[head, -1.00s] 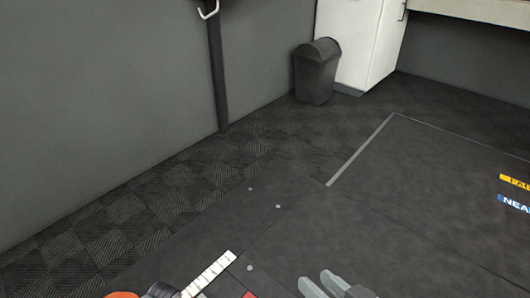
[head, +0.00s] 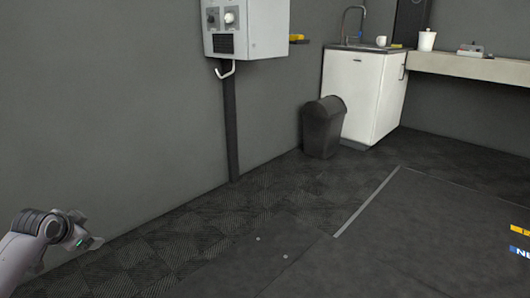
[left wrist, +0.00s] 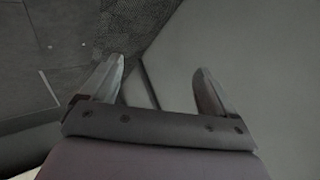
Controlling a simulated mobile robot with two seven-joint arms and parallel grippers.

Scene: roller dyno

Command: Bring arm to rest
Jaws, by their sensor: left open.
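My left arm comes in at the lower left of the head view. Its gripper (head: 88,232) is raised in front of the grey wall and seems clear of it. In the left wrist view the two fingers (left wrist: 160,68) stand well apart with nothing between them. Past them show the plain grey wall and the dark floor. My right arm and gripper are not in view.
A grey control box (head: 246,30) with a hook hangs on the wall (head: 110,110). A dark bin (head: 322,128) stands beside a white sink cabinet (head: 362,95). A bench (head: 470,66) runs along the right. The floor (head: 400,240) in front is clear.

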